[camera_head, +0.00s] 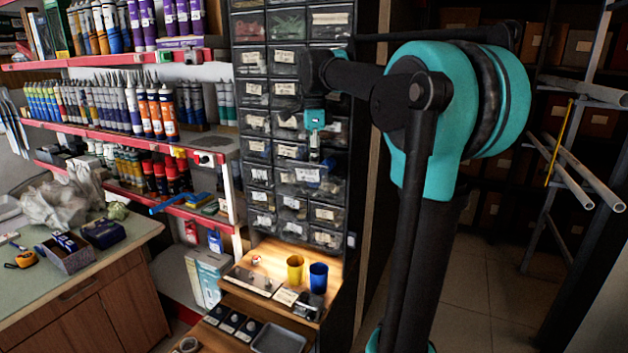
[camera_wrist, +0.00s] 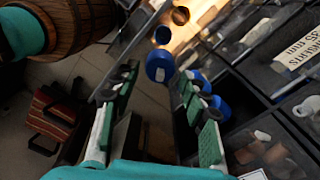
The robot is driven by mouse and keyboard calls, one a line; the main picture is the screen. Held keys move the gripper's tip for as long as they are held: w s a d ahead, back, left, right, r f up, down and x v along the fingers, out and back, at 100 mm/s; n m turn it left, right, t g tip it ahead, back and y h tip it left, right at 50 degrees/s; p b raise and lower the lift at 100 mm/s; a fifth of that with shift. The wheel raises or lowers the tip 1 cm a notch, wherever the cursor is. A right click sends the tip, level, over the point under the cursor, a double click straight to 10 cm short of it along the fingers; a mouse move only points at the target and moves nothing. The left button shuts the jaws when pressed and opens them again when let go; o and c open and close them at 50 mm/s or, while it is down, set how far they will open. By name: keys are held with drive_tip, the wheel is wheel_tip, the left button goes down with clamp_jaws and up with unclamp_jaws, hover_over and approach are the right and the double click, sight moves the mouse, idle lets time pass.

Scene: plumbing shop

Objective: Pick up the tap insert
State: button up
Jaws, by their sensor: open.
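A small pale and red piece (camera_head: 255,261), which may be the tap insert, sits on the lit wooden shelf (camera_head: 272,254) in the head view. It is too small there to identify surely. My gripper (camera_head: 315,152) is in front of the drawer cabinet, above the shelf and apart from the piece. In the wrist view my gripper (camera_wrist: 158,82) has its two green-padded fingers spread, with nothing held between them. I cannot make out the tap insert in the wrist view.
A yellow cup (camera_head: 295,268) and a blue cup (camera_head: 318,278) stand on the shelf, right of the small piece. The drawer cabinet (camera_head: 290,150) rises behind. A grey tray (camera_head: 278,338) sits lower.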

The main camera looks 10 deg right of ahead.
drive_tip(key=shift+f, duration=1.1)
drive_tip(key=c, duration=0.9)
drive_tip(key=shift+c, duration=0.2)
drive_tip(key=shift+r, duration=0.15)
